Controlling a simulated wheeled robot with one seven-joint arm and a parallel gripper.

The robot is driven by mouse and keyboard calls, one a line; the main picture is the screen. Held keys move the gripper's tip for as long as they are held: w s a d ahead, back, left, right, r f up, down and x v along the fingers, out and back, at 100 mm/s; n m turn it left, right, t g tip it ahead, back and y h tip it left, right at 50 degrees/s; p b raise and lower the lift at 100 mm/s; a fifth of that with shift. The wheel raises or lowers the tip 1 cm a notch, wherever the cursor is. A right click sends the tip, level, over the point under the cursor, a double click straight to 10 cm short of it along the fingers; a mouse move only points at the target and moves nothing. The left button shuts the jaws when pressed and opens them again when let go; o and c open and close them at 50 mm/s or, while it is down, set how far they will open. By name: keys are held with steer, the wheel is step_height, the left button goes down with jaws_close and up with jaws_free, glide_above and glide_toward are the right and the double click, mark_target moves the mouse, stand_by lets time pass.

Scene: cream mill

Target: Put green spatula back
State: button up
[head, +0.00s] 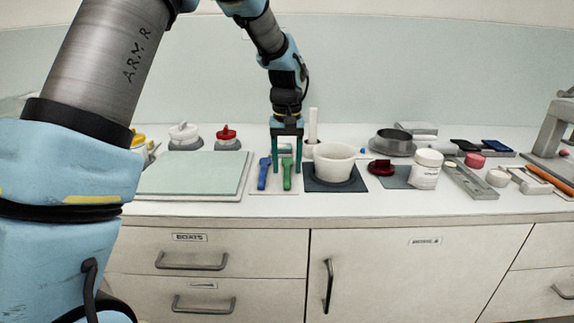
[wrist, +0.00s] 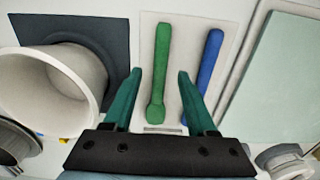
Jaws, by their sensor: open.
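The green spatula (head: 287,174) lies on a pale mat (head: 264,182) on the counter, with a blue spatula (head: 263,173) to its left. In the wrist view the green spatula (wrist: 159,72) lies between my two open fingers, its wider end toward my gripper, and the blue spatula (wrist: 211,60) is to its right, close to the right finger. My gripper (head: 287,168) points down over the mat with nothing between its fingers. Whether the fingertips are level with the spatula or above it I cannot tell.
A white mortar-like bowl (head: 333,162) stands on a dark mat (head: 316,186) right of the spatulas. A pale green board (head: 190,175) lies to the left. A white jar (head: 427,168), a red item (head: 382,168) and a metal tray (head: 468,180) are further right.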

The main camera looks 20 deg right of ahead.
step_height(320, 180, up, 10)
steer(key=b, duration=0.1)
steer(key=a+f, duration=0.2)
steer(key=a, duration=0.5)
steer(key=a+f+n, duration=0.1)
steer(key=a+f, duration=0.1)
steer(key=a, duration=0.5)
steer(key=a+f+n, duration=0.1)
steer(key=a+f, duration=0.1)
steer(key=a, duration=0.5)
steer(key=shift+w+a+t, duration=0.1)
steer(key=shift+w+t, duration=0.2)
steer(key=shift+t, duration=0.1)
steer(key=s+a+f+n, duration=0.1)
steer(key=s+a+f, duration=0.1)
steer(key=s+a, duration=0.2)
steer(key=s+a+f, duration=0.3)
steer(key=s+a, duration=0.2)
steer(key=a, duration=0.5)
steer(key=shift+s+a+f+n+t, duration=0.2)
steer(key=shift+a+f+n+t, duration=0.1)
steer(key=shift+n+t, duration=0.1)
